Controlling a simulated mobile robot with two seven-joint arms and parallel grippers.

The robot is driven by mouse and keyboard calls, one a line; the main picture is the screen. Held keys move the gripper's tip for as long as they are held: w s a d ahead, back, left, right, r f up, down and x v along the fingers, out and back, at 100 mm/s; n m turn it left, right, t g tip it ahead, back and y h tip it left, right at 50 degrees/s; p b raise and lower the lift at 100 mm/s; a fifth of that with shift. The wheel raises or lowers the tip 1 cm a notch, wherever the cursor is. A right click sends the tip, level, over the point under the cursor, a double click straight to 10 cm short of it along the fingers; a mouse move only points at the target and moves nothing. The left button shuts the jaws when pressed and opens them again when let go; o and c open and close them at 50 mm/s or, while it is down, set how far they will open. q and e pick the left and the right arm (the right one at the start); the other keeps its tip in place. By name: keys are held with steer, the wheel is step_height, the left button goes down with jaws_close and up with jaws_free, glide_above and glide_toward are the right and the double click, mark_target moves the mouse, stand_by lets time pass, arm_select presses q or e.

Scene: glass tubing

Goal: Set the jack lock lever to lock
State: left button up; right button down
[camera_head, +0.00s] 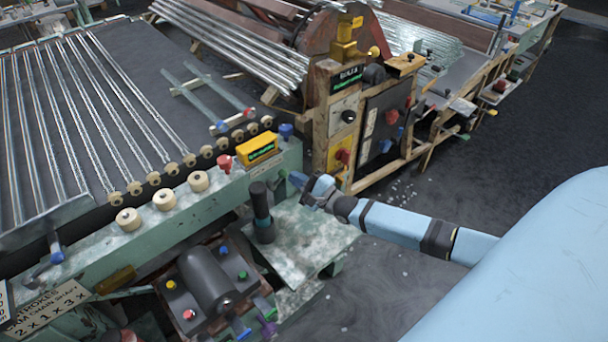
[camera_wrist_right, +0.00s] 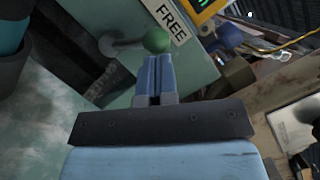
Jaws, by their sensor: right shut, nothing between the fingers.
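The lever's green ball knob (camera_wrist_right: 157,40) is in the right wrist view, on a grey stem over a pale green panel. A white label reading "FREE" (camera_wrist_right: 166,20) is beside it. The knob is just past my right gripper's fingertips (camera_wrist_right: 157,58), which are pressed together with nothing between them. The fingertips overlap the knob's lower edge in the picture; I cannot tell whether they touch it. In the head view my right gripper (camera_head: 300,182) is at the right end of the green machine (camera_head: 215,205). My left gripper is not in view.
A black upright cylinder (camera_head: 262,212) stands on the machine's flat plate (camera_head: 312,240), left of my right gripper. A yellow display box (camera_head: 258,149) sits on the beam. A wooden-framed control stand (camera_head: 347,120) is close behind. Dark floor (camera_head: 480,190) is open to the right.

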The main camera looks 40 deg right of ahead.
steer(key=shift+r, duration=0.1)
stand_by(0.3)
steer(key=shift+a+r+n+p, duration=0.1)
steer(key=shift+n+p, duration=0.2)
steer(key=shift+n, duration=0.1)
steer(key=shift+a+r+n+p, duration=0.15)
steer(key=shift+r+n+p, duration=0.05)
steer(key=shift+n+p, duration=0.25)
steer(key=shift+a+r+n+g+p, duration=0.4)
steer(key=shift+r+n+g+p, duration=0.15)
steer(key=shift+n+p, duration=0.4)
steer(key=a+n+p, duration=0.1)
steer(key=n+p, duration=0.1)
steer(key=a+n+g+p, duration=0.1)
steer(key=a+n+p, duration=0.1)
steer(key=a+r+n+g+p, duration=0.1)
steer(key=n+p, duration=0.1)
steer(key=n, duration=0.1)
steer(key=shift+s+a+h, duration=0.15)
steer(key=shift+s+h, duration=0.05)
steer(key=shift+h, duration=0.2)
steer(key=shift+a+f, duration=0.1)
steer(key=shift+a, duration=0.05)
steer(key=shift+p, duration=0.4)
